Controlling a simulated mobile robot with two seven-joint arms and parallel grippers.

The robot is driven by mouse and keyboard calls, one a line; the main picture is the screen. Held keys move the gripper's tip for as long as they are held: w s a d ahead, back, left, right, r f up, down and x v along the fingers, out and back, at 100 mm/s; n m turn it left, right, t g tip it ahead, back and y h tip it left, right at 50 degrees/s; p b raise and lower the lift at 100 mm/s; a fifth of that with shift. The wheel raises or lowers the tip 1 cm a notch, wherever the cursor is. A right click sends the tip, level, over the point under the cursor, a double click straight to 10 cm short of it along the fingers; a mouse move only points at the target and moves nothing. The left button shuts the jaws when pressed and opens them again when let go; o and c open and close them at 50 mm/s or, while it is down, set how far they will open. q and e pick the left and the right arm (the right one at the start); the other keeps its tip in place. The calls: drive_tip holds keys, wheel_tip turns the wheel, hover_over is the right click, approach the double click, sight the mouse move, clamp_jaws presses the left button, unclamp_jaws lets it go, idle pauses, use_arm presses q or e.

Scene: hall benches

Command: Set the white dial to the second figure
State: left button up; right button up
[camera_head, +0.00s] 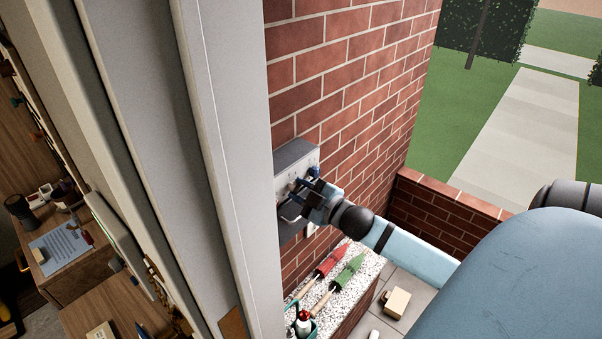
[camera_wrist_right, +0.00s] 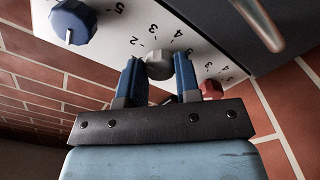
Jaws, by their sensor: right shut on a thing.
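The white dial (camera_wrist_right: 159,66) is a pale round knob on a white panel face (camera_wrist_right: 120,28), with printed figures around it. A blue dial (camera_wrist_right: 73,21) is to its left and a red dial (camera_wrist_right: 212,89) to its right in the right wrist view. My right gripper (camera_wrist_right: 159,75) is shut on the white dial, one blue finger on each side. The dial's pointer mark is not visible, so I cannot tell its setting. In the head view the grey control box (camera_head: 296,154) is on the brick wall, and my right gripper (camera_head: 304,190) partly covers its face. My left gripper is out of view.
A pale post (camera_head: 215,150) stands close on the left of the box. Below, a speckled ledge (camera_head: 352,262) holds a red tool (camera_head: 332,258) and a green tool (camera_head: 349,270). A grey bar (camera_wrist_right: 257,20) crosses beside the panel in the wrist view.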

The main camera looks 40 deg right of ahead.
idle(0.3)
drive_tip(key=o, duration=0.9)
drive_tip(key=shift+s, duration=0.1)
drive_tip(key=shift+s+d+b, duration=0.2)
drive_tip(key=shift+s+b, duration=0.3)
drive_tip(key=shift+s, duration=1.75)
drive_tip(key=shift+s+d+b, duration=0.25)
drive_tip(key=shift+s+b, duration=0.2)
drive_tip(key=shift+s, duration=1.85)
drive_tip(key=shift+s+d+b, duration=0.2)
drive_tip(key=shift+s+b, duration=0.3)
drive_tip(key=shift+s, duration=1.75)
drive_tip(key=shift+s, duration=0.1)
